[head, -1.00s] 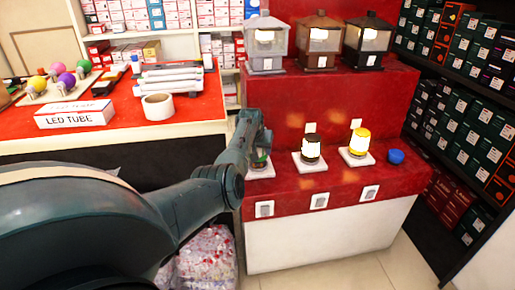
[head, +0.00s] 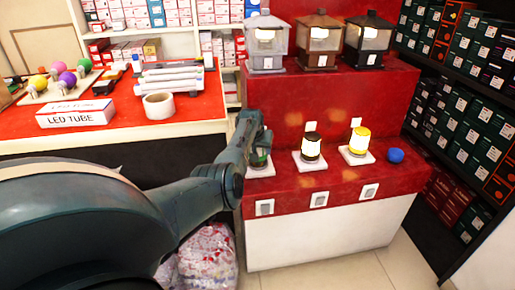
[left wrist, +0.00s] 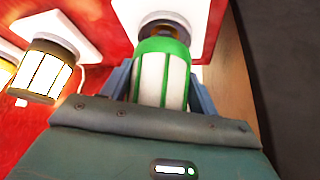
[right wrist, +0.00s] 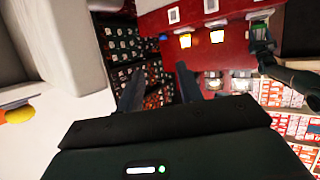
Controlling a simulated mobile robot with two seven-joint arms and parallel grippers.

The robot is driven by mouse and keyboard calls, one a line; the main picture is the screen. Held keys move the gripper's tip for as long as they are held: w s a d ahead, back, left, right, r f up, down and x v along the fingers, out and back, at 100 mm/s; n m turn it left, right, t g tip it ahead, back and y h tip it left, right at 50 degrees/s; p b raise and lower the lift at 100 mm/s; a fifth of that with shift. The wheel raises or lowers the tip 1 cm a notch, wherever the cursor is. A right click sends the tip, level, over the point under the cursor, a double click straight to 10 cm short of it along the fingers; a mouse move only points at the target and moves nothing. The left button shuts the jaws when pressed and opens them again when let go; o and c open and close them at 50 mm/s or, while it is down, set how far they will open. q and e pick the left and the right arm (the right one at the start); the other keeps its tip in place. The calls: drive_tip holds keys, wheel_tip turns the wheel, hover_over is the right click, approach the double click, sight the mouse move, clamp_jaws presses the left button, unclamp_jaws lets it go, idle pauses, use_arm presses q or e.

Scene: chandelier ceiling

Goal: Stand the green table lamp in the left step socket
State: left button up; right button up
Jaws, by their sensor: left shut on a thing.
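The green table lamp (left wrist: 163,78) has a green end, green ribs and a pale body. My left gripper (left wrist: 162,95) is shut on its body; the fingers flank it. In the head view my left gripper (head: 258,140) is over the left step socket (head: 261,171), a white plate mostly hidden by my arm. In the left wrist view the lamp's green end is close to the dark ring on the white plate (left wrist: 198,22); I cannot tell whether it is seated. My right gripper (right wrist: 158,88) is open and empty, away from the step.
A black-capped lamp (head: 311,146) and a yellow lamp (head: 359,142) stand lit on plates to the right, with a blue knob (head: 396,155) beyond. Three lanterns (head: 323,40) stand on the upper step. A red-topped table (head: 190,108) is at the left, boxed shelves (head: 460,100) at the right.

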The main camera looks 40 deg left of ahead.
use_arm(q)
drive_tip(key=shift+f, duration=0.1)
use_arm(e)
drive_tip(key=shift+w, duration=0.1)
idle(0.4)
